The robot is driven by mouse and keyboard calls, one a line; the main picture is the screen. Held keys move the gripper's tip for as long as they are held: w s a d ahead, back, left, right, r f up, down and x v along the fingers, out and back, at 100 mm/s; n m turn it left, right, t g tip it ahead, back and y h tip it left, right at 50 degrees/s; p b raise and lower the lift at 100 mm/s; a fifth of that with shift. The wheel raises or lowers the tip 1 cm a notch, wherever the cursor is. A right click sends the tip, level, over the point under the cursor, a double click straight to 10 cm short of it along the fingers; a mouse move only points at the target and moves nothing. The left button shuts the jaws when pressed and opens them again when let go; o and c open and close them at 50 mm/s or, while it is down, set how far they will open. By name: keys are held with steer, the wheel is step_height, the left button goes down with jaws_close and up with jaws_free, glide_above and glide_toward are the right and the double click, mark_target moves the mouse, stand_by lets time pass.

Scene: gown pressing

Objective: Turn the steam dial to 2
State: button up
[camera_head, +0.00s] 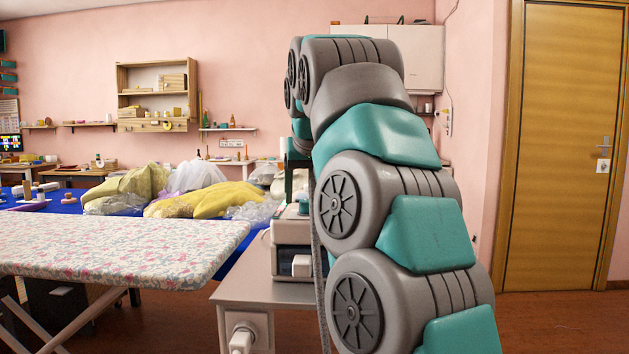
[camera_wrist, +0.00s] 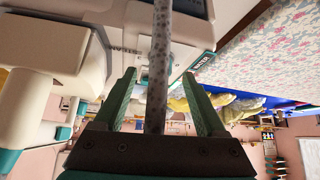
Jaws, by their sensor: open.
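The steam station (camera_head: 290,235), a pale box with teal parts, stands on a grey stand right of the ironing board, partly hidden by my arm. In the wrist view, its white housing (camera_wrist: 185,58) fills the top, upside down, with partly covered lettering and a small teal label (camera_wrist: 203,62). I cannot make out the steam dial or its setting; the hose and fingers cover part of the front. My gripper (camera_wrist: 160,74) is open, its teal fingers apart in front of the housing. A grey speckled hose (camera_wrist: 160,60) runs between the fingers, with gaps on both sides.
A flowered ironing board (camera_head: 120,245) lies left of the grey stand (camera_head: 255,291). Behind it, a blue table (camera_head: 70,208) carries yellow cloth (camera_head: 205,202) and clear bags. A wooden door (camera_head: 567,140) is at the right. A large pale shape (camera_wrist: 45,60) is close at the wrist view's left.

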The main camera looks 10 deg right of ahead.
steer(key=shift+x, duration=0.85)
jaws_close()
stand_by(0.4)
